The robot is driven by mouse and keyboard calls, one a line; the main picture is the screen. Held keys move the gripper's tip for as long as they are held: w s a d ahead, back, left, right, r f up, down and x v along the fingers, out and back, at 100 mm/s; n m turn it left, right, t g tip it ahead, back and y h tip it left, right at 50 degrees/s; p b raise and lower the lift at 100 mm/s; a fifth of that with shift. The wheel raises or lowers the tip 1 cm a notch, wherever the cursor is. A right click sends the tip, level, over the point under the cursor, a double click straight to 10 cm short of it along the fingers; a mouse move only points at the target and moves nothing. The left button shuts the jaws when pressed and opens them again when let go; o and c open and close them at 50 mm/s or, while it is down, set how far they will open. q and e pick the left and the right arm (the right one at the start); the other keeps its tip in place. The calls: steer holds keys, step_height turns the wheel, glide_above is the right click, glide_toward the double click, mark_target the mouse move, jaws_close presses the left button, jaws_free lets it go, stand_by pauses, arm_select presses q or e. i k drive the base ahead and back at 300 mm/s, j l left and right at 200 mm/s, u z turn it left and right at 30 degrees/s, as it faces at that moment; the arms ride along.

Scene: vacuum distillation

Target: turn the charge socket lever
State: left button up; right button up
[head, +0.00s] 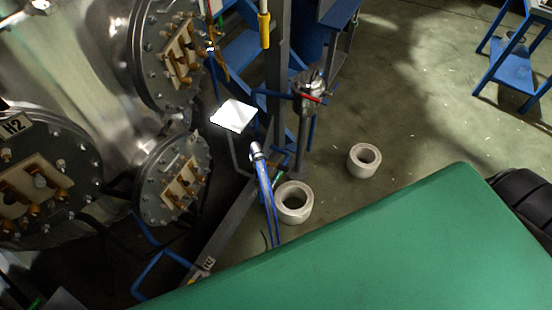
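A metal fitting (309,88) with a small red lever (312,98) sits on a post near the upper middle of the head view. It is the likeliest charge socket, but it is small and I cannot tell the lever's exact position. A blue hose (265,190) with a metal end (256,151) rises below and to the left of it. Neither of my grippers shows in the head view, and nothing is seen touching the lever.
A large steel vessel (75,65) with bolted round flanges (172,177) fills the left. Two pale rings (364,160) (294,202) lie on the floor. A blue stand (515,72) is at upper right. A broad green surface (400,250) covers the lower right.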

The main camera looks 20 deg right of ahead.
mark_target(286, 169)
steer(key=k+l+z, duration=0.1)
steer(key=z, duration=0.25)
steer(key=k+l+z, duration=0.1)
steer(key=z, duration=0.25)
steer(key=l+z, duration=0.35)
steer(key=k+j, duration=0.05)
steer(key=j, duration=0.05)
